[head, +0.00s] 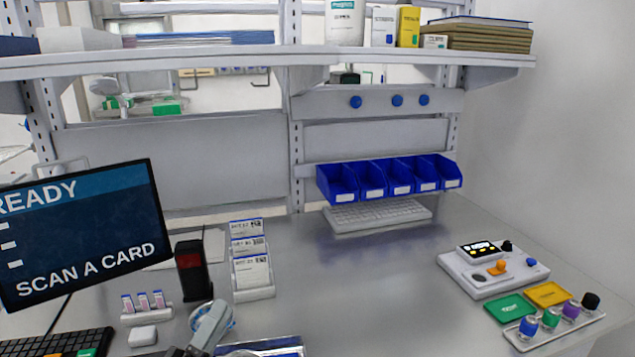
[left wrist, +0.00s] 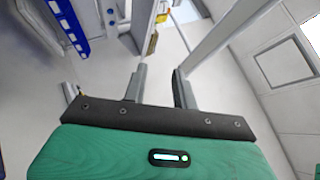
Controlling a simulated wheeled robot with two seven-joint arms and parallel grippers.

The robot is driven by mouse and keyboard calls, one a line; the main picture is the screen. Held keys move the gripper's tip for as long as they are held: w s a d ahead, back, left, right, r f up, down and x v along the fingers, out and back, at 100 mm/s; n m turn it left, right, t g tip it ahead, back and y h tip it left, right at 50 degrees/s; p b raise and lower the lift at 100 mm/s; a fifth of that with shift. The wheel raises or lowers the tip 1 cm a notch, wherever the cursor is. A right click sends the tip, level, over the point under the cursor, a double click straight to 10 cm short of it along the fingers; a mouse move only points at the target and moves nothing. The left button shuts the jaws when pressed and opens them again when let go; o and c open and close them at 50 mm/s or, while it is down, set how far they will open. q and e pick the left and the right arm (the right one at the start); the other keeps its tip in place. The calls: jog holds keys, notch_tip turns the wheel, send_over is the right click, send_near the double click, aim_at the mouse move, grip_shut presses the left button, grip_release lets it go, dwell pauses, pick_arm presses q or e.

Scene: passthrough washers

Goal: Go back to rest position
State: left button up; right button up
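My left gripper (head: 211,322) shows at the bottom of the head view, left of centre, over the front of the grey bench (head: 345,275). In the left wrist view its two fingers (left wrist: 158,78) stand apart with nothing between them, so it is open and empty. The fingers point toward the shelf and wall area in that view. My right gripper does not show in either view.
A monitor (head: 85,235) and keyboard (head: 60,342) stand at left. A dark red-windowed device (head: 192,271), a card rack (head: 252,272) and a vial holder (head: 146,312) crowd the gripper. Blue bins (head: 373,181) hang behind. A device (head: 493,268) sits at right. Mid-bench is clear.

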pick_arm(q)
jog(key=s+a+f+n+g+y, duration=0.1)
jog(key=a+f+n+g+y, duration=0.1)
jog(key=f+n, duration=0.4)
jog(key=s+a+f+n+g+y, duration=0.1)
jog(key=a+f+n+g+y, duration=0.1)
jog(key=a+f+n+y, duration=0.2)
jog(key=s+a+f+n+g+y, duration=0.1)
jog(key=a+f+n+g+y, duration=0.2)
jog(key=f+n+y, duration=0.3)
jog(key=shift+a+f+n, duration=0.2)
jog(key=shift+f+n, duration=0.3)
jog(key=shift+n, duration=0.1)
jog(key=shift+a+f+n, duration=0.2)
jog(key=shift+f+n, duration=0.3)
jog(key=shift+n, duration=0.1)
jog(key=s+d+f+n+g+h, duration=0.2)
jog(key=s+f+n+g, duration=0.4)
jog(key=s+f+g, duration=0.95)
jog(key=s+f+t, duration=0.3)
jog(key=f, duration=2.8)
jog(key=s+a+f, duration=0.3)
jog(key=s+f, duration=1.5)
jog(key=s, duration=0.1)
jog(key=shift+f+g, duration=0.25)
jog(key=shift+g, duration=0.2)
